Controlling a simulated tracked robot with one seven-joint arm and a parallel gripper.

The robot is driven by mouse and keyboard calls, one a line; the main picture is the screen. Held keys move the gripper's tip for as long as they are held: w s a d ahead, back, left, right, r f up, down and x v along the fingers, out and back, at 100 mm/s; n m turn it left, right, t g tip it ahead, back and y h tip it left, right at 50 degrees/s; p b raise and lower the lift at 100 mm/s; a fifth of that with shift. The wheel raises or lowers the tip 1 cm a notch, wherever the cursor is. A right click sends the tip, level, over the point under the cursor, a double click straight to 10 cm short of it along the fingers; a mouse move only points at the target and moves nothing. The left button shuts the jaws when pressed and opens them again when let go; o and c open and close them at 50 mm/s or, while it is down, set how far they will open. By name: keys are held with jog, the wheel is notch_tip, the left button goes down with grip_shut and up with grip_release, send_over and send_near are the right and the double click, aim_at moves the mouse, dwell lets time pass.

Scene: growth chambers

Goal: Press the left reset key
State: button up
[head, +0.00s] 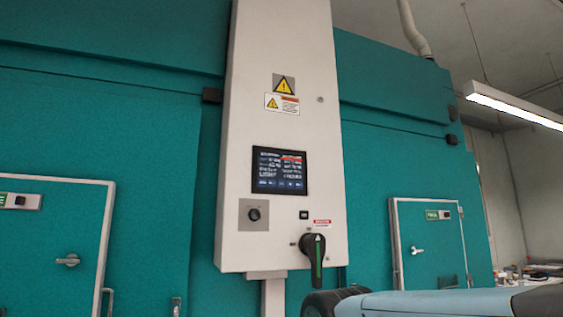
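A tall white control panel (284,130) stands between teal chamber walls. On its lower left a round black knob or key switch (254,214) sits on a grey square plate. A small dark rectangular switch (304,215) is to its right, its label too small to read. I cannot tell from the markings which control is the left reset key. A lit screen (279,171) is above both. A pale blue arm link of mine, with a dark joint, crosses the lower right below the panel. My gripper is not in view.
A large black rotary handle (314,257) with a green stripe sticks out at the panel's lower right. Chamber doors with handles stand left (55,245) and right (429,243). Yellow warning labels (283,85) are above the screen. The space before the switches looks clear.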

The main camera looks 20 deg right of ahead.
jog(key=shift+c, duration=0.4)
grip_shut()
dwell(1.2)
